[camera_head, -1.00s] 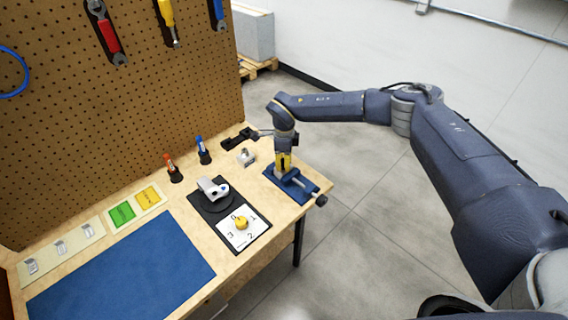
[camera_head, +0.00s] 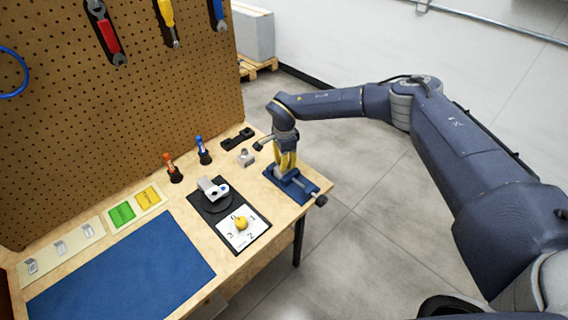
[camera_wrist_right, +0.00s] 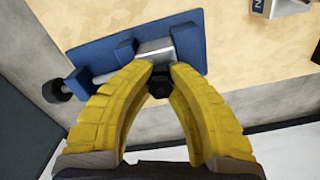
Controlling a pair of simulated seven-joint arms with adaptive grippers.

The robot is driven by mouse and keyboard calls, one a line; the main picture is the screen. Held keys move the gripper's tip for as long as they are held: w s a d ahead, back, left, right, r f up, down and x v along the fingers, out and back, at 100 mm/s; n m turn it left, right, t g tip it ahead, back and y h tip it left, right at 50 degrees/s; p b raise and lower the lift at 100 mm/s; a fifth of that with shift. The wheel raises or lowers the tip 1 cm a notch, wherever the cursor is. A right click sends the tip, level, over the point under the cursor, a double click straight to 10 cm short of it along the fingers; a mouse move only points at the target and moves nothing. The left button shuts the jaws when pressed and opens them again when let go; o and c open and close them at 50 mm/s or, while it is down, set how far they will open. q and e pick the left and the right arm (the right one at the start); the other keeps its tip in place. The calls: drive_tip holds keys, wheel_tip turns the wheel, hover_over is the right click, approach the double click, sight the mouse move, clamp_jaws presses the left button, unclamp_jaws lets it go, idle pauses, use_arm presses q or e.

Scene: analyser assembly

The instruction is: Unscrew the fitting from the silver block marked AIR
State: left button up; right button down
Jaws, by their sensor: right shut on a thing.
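A silver block (camera_wrist_right: 155,48) sits between the jaws of the blue vise (camera_head: 302,193), which also shows in the right wrist view (camera_wrist_right: 100,66). No marking on the block can be read. A small dark fitting (camera_wrist_right: 158,86) shows at the block's near side. My right gripper (camera_head: 287,170) is above the vise. In the right wrist view the yellow fingertips (camera_wrist_right: 163,72) are closed around the fitting, which is partly hidden between them. My left gripper is not in view.
A small silver part (camera_head: 246,156) stands left of the vise. A black holder (camera_head: 237,138) lies behind it. Red (camera_head: 170,165) and blue (camera_head: 199,147) tools stand upright farther left. A yellow dial (camera_head: 241,223) and a blue mat (camera_head: 125,272) lie nearer the front.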

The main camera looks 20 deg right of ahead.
drive_tip(key=shift+d+n, duration=0.1)
drive_tip(key=shift+n, duration=0.8)
drive_tip(key=n, duration=0.3)
drive_tip(key=shift+w, duration=0.1)
drive_tip(key=shift+n, duration=0.5)
drive_tip(key=shift+n, duration=2)
drive_tip(key=c, duration=0.7)
unclamp_jaws()
drive_tip(key=shift+o, duration=0.2)
